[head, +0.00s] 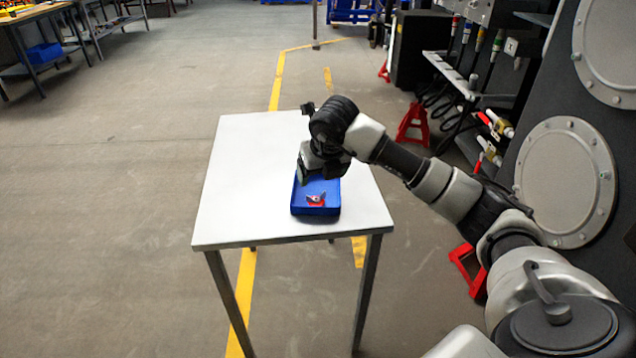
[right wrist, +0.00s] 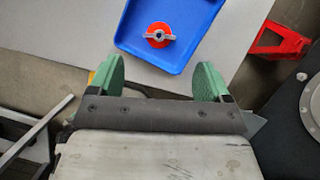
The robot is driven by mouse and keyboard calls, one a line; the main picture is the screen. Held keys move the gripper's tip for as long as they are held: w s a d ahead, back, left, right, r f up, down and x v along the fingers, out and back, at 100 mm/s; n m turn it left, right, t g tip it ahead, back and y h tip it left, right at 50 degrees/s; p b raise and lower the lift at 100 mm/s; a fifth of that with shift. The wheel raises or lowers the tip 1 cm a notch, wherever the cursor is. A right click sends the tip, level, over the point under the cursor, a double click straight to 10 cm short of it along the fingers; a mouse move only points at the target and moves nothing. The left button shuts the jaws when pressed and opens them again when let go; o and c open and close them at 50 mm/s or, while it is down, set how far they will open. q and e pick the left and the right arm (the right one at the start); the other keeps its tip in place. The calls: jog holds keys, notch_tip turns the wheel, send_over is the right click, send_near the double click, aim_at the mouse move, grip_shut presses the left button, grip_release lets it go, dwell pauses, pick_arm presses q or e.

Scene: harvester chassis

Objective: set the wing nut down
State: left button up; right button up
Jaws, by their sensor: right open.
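The wing nut (head: 316,198) is small and grey, with a red round part under or around it. It lies in the blue tray (head: 316,211) on the white-topped table. In the right wrist view the wing nut (right wrist: 159,36) rests on the floor of the tray (right wrist: 184,55), with its wings spread sideways. My right gripper (head: 312,174) is over the back part of the tray. Its green fingers (right wrist: 159,78) are wide apart with nothing between them, and the wing nut lies beyond their tips. My left gripper is not in view.
The white table top (head: 247,180) is clear around the tray. At the right stands the dark chassis with round bolted covers (head: 566,180), and red stands (head: 412,122) are on the floor near it. A workbench (head: 40,38) is far left. The floor left of the table is free.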

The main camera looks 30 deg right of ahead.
jog(key=shift+v, duration=1.35)
